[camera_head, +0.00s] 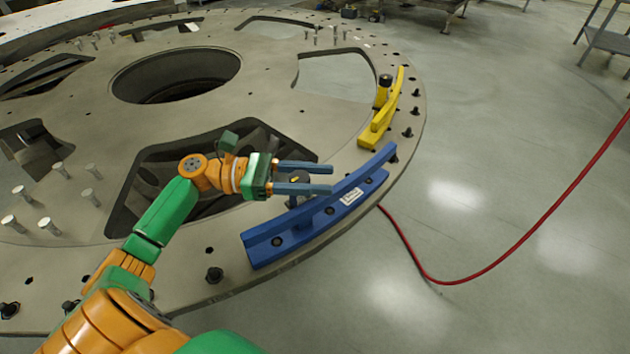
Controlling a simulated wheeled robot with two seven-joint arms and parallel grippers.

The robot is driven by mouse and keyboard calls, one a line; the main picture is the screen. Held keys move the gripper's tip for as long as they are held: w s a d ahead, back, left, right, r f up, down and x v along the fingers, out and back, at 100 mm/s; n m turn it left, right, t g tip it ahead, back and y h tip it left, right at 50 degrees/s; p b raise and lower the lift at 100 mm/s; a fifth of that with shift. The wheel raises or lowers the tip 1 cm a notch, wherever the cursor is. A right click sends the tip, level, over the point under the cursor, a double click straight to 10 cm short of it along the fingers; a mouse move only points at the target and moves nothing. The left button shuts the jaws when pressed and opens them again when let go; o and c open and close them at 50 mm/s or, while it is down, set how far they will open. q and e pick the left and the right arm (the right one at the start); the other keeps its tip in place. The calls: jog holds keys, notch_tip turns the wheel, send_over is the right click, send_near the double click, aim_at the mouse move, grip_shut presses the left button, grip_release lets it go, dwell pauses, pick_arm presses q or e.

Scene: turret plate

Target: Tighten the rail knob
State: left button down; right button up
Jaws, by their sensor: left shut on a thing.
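The blue curved rail (277,227) lies along the right rim of the large grey turret plate (200,262). It has a small white label and several dark bolts. A dark rail knob (299,179) with a small yellow mark stands on the inner side of the rail, partly hidden by the fingers. My left gripper (329,179) reaches in from the left. Its two grey-blue fingers lie on either side of the knob and are shut on it, with the fingertips just beyond it, near the rail. My right gripper is not in view.
A yellow curved rail (374,134) with a dark-topped knob (385,81) sits farther along the rim. Several bolts and upright pins stand on the plate, which has large cut-outs. A red hose (462,281) lies on the open floor at the right.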

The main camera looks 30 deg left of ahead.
pick_arm(q)
jog(key=shift+s+m+g+h+b, duration=0.1)
jog(key=shift+m+g+h+b, duration=0.2)
jog(key=shift+m+g, duration=0.3)
jog(key=shift+d+f+g, duration=0.1)
jog(key=shift+g, duration=0.3)
jog(key=shift+c, duration=1.8)
grip_release()
jog(key=b+v, duration=0.2)
jog(key=v, duration=0.5)
jog(key=shift+b, duration=0.4)
